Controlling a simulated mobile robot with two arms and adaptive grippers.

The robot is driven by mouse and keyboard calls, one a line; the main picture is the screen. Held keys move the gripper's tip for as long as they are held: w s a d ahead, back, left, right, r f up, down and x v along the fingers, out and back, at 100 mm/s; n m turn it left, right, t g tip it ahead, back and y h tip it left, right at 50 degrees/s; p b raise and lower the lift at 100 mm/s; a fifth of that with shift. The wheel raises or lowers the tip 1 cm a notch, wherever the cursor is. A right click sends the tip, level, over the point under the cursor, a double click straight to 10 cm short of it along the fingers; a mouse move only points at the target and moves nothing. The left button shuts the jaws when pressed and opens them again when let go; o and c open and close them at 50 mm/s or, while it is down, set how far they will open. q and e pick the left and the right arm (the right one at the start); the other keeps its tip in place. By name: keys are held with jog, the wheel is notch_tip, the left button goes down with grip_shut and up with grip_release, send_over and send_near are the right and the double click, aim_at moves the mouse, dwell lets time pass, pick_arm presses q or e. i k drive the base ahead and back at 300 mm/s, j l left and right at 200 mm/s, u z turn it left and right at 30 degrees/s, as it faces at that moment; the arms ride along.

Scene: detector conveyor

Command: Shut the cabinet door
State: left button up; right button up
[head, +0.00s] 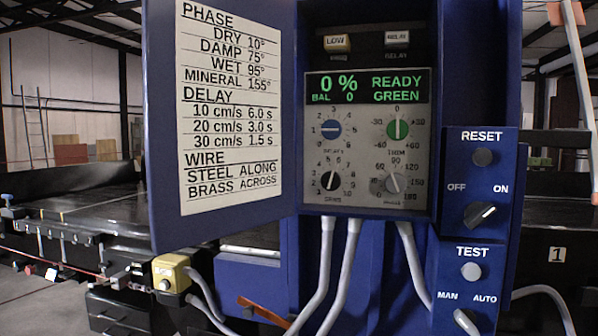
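The blue cabinet door (163,110) stands open, swung out to the left of the cabinet. Its inner face carries a white printed chart (230,100) listing phase, delay and wire values. The blue cabinet (299,264) is in the middle of the head view. Its open front shows a grey control panel (365,150) with a lit green display reading READY GREEN and several knobs. Neither of my grippers is in view.
A blue switch box (465,155) with RESET, OFF/ON and TEST controls is at the cabinet's right. Grey cables (325,270) hang below the panel. A yellow box (171,273) sits below the door. A dark conveyor (80,215) extends left.

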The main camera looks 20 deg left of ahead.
aim_at(218, 76)
jog(key=j+z, duration=0.15)
jog(key=z, duration=0.25)
jog(key=j+z, duration=0.2)
jog(key=z, duration=0.25)
jog(key=j+z, duration=0.2)
jog(key=j, duration=0.45)
jog(key=j+z, duration=0.25)
jog(key=j, duration=0.45)
jog(key=k+j+z, duration=0.2)
jog(key=j, duration=0.8)
jog(key=k+j, duration=0.1)
jog(key=j, duration=0.3)
